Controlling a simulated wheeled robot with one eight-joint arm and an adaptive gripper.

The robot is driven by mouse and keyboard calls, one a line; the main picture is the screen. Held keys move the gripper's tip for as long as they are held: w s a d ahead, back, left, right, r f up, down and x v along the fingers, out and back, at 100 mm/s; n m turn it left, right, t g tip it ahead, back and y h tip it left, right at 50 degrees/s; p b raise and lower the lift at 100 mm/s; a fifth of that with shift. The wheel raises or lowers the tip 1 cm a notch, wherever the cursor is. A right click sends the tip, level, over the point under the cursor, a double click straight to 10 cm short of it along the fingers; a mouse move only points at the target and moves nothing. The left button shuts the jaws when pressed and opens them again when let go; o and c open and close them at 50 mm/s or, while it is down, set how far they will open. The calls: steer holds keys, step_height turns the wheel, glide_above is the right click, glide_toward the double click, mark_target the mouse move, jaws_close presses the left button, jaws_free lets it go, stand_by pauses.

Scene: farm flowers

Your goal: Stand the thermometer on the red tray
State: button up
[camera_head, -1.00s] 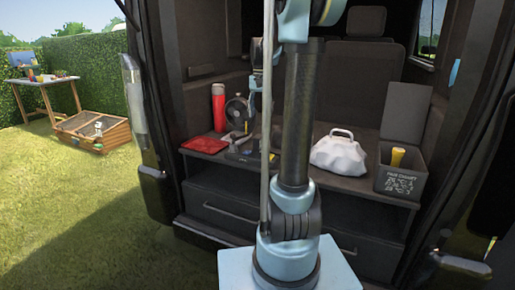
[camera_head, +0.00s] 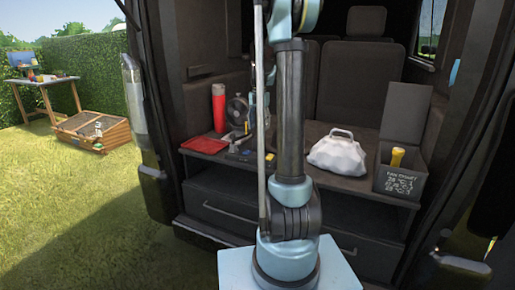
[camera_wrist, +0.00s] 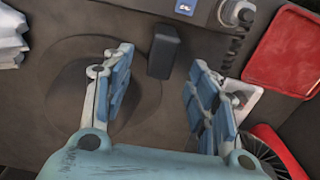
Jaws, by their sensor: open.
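The red tray (camera_head: 203,145) lies flat at the left of the dark van shelf. It also shows at the right of the wrist view (camera_wrist: 290,52). My gripper (camera_wrist: 158,92) is open and empty above the shelf, to the tray's left in the wrist view. A dark upright block (camera_wrist: 163,52) shows between and just beyond its fingers. A small white-framed item (camera_wrist: 243,97) is partly covered by the right finger. I cannot tell for sure which of these is the thermometer. In the head view my arm hides most of the gripper.
A red flask (camera_head: 219,108) and a black fan (camera_head: 237,110) stand behind the tray. A coil-corded device (camera_wrist: 235,12) is near the tray. A white bag (camera_head: 340,153) and a dark box (camera_head: 400,180) with a yellow-topped item stand at the right.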

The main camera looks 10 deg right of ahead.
mark_target(258, 136)
steer(key=shift+w+a+f, duration=0.1)
steer(key=shift+w+f, duration=0.05)
steer(key=shift+f, duration=2.1)
steer(key=shift+w+f, duration=0.1)
steer(key=shift+f, duration=2.15)
jaws_close()
step_height(258, 136, up, 9)
steer(key=shift+f, duration=0.2)
steer(key=shift+r, duration=0.35)
steer(key=shift+w+r, duration=0.1)
steer(key=shift+w, duration=0.1)
steer(key=w+a+f+n, duration=0.1)
steer(key=w+f, duration=0.1)
steer(key=w+a+f+n, duration=0.1)
steer(key=w+f, duration=0.2)
steer(key=w+f+n, duration=0.1)
steer(key=w+f, duration=0.2)
steer(key=shift+w+a+n, duration=0.1)
steer(key=shift+a+n, duration=0.3)
